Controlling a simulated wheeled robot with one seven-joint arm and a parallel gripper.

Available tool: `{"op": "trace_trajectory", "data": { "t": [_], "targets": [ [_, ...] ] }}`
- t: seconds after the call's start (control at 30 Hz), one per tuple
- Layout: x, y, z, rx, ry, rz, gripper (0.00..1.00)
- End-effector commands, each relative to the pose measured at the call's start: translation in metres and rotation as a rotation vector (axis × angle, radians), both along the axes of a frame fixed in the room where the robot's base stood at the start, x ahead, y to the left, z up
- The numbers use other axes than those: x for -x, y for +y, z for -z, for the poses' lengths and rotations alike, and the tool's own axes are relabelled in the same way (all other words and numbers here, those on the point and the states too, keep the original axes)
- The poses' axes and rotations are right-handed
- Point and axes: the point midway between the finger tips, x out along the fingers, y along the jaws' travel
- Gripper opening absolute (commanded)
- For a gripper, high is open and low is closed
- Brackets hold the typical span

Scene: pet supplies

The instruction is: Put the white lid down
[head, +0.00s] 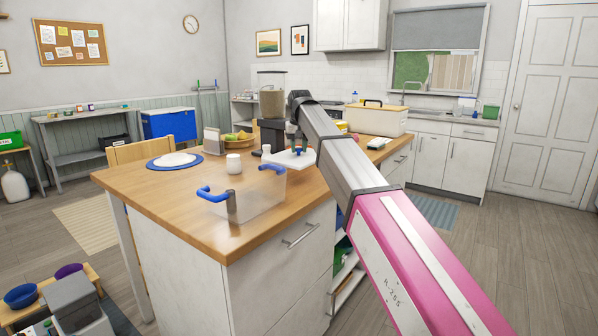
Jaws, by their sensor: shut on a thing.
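The white lid (285,159) is a flat plate with a small blue knob, behind the clear bin in the head view. My gripper (297,145) is above it, shut on the lid at its knob, partly hidden by my arm. The lid looks about level. I cannot tell whether it touches the wooden countertop (150,203) or hangs just above it. The clear bin (259,210) with blue side handles stands open near the counter's front edge.
A white cup (234,164) stands left of the lid. A cream box (376,121) is behind right. The counter's left front is clear.

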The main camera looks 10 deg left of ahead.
Motion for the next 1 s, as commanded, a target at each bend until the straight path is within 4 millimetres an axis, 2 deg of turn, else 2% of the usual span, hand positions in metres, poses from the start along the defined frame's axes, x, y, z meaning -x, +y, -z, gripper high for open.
{"op": "trace_trajectory", "data": {
  "t": [0.1, 0.2, 0.47, 0.7, 1.0],
  "targets": [
    [0.001, -0.001, 0.027, 0.001, 0.002, 0.0, 0.06],
    [0.001, -0.001, 0.04, 0.0, 0.001, 0.0, 0.06],
    [0.0, 0.0, 0.057, 0.0, 0.0, 0.0, 0.06],
    [0.001, 0.0, 0.087, 0.0, 0.001, 0.0, 0.06],
    [0.0, 0.0, 0.089, 0.0, 0.0, 0.0, 0.06]
  ]
}}
